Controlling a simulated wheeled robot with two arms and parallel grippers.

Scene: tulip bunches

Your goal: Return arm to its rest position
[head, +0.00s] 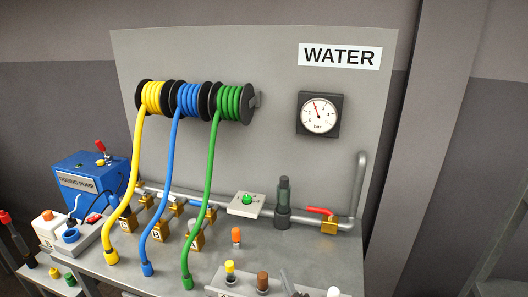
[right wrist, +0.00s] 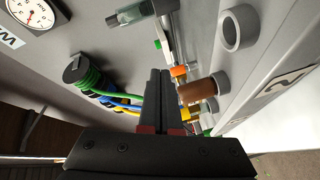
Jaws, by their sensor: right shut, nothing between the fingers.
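My right gripper (head: 289,284) shows only as dark fingertips at the bottom edge of the head view, in front of the bench. In the right wrist view its two black fingers (right wrist: 159,74) lie together, shut, with nothing between them. A brown-capped fitting (right wrist: 196,90) shows just right of the fingers there, and the same brown cap (head: 262,281) shows left of the fingertips in the head view. Whether they touch anything is not clear, but a gap seems to show. My left gripper is not in view.
Yellow (head: 153,97), blue (head: 189,99) and green (head: 229,103) hose reels hang on the panel (head: 280,60), with hoses down to the bench (head: 315,252). A gauge (head: 319,114), red-handled valve (head: 321,210) and blue pump (head: 84,181) stand beyond. Capped fittings stand near the front.

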